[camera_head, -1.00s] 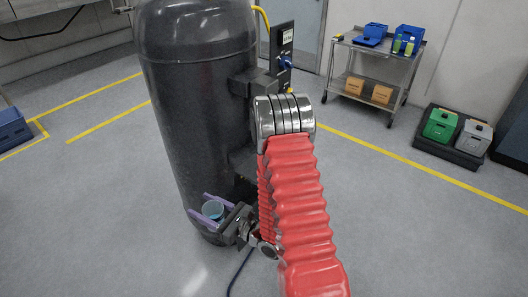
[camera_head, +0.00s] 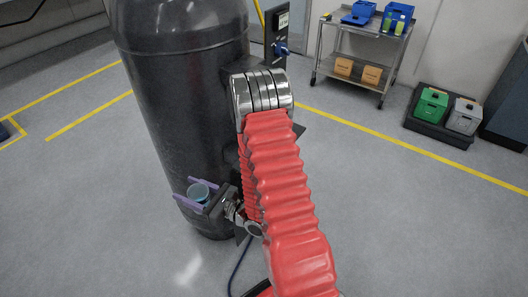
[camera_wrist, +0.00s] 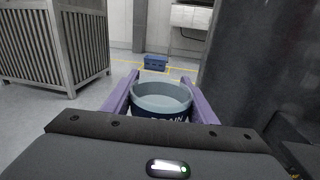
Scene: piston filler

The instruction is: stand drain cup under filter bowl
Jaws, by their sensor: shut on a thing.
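The drain cup (camera_head: 199,195) is a small blue-teal open-topped cup, low in front of the large dark tank in the head view. My gripper (camera_head: 182,189) is shut on it, one purple finger along each side. The wrist view also shows the cup (camera_wrist: 162,99), roughly upright between the purple fingers, its mouth open and some dark-and-white marking on its front. The cup appears held above the floor. I cannot make out the filter bowl for certain; a dark panel (camera_head: 278,30) with a white label and a blue fitting stands behind the tank's right side.
The dark tank (camera_head: 185,110) stands close to my arm. A steel cart (camera_head: 360,55) with blue bins is at the back right, near green (camera_head: 431,105) and grey (camera_head: 464,116) containers on a dark base. A slatted grey cabinet (camera_wrist: 55,40) shows in the wrist view. Floor between is clear.

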